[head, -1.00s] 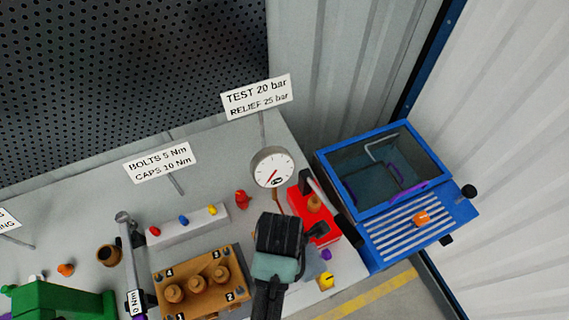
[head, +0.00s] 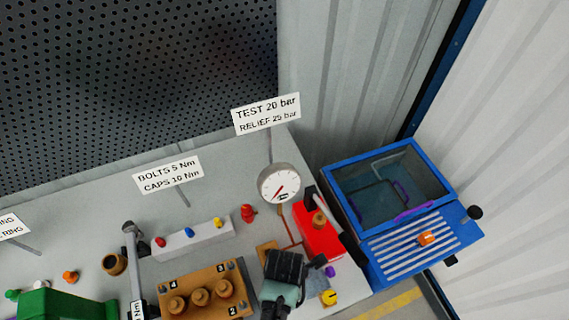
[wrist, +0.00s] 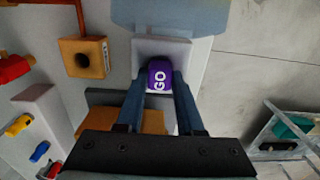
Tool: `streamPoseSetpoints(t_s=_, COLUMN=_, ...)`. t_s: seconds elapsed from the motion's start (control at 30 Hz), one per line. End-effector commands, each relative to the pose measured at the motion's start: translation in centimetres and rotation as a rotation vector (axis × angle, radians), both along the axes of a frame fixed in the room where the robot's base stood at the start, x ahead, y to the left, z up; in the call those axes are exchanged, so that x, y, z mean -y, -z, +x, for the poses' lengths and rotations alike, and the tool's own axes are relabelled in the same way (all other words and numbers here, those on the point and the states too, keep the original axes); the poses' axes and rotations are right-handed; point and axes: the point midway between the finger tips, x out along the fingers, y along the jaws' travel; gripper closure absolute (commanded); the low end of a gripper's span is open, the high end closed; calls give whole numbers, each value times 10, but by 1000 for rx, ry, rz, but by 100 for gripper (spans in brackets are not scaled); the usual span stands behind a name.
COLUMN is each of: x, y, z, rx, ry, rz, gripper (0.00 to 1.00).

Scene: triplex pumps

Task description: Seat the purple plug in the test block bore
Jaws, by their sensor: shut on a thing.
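The purple plug (wrist: 158,76), marked GO, is between the fingertips of my gripper (wrist: 158,88) in the wrist view. My gripper is shut on it. A pale grey square (wrist: 185,50) shows behind the plug; I cannot tell whether they touch. The tan test block (wrist: 72,44) with its dark round bore (wrist: 84,59) is to the left, apart from the plug, and the bore looks empty. In the head view the test block (head: 267,252) is just behind my gripper (head: 290,270), whose fingertips are hidden. A small purple thing (head: 330,271) shows at its right; I cannot tell whether it is this plug.
The pressure gauge (head: 279,184) and a red pump box (head: 318,230) stand behind the test block. A tan manifold (head: 203,293) is left of my gripper. A cap rack (head: 190,240) stands further back. A yellow piece (head: 330,297) is at right, near the blue cabinet (head: 425,240).

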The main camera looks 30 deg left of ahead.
Motion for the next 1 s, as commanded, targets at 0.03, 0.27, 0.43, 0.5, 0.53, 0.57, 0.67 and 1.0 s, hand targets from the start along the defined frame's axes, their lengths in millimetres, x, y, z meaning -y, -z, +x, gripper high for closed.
streamPoseSetpoints(t_s=0.03, x=0, y=2, z=0, rx=0, ry=0, rz=0, gripper=100)
streamPoseSetpoints(t_s=0.27, x=0, y=2, z=0, rx=0, ry=0, rz=0, gripper=34)
streamPoseSetpoints(t_s=0.43, x=0, y=2, z=0, rx=0, ry=0, rz=0, gripper=34)
streamPoseSetpoints(t_s=0.5, x=0, y=1, z=0, rx=0, ry=0, rz=0, gripper=34)
streamPoseSetpoints(t_s=0.53, x=0, y=0, z=0, rx=0, ry=0, rz=0, gripper=34)
streamPoseSetpoints(t_s=0.57, x=0, y=-1, z=0, rx=0, ry=0, rz=0, gripper=34)
streamPoseSetpoints(t_s=0.67, x=0, y=-8, z=1, rx=1, ry=0, rz=0, gripper=34)
streamPoseSetpoints(t_s=1.0, x=-1, y=-72, z=2, rx=5, ry=0, rz=1, gripper=34)
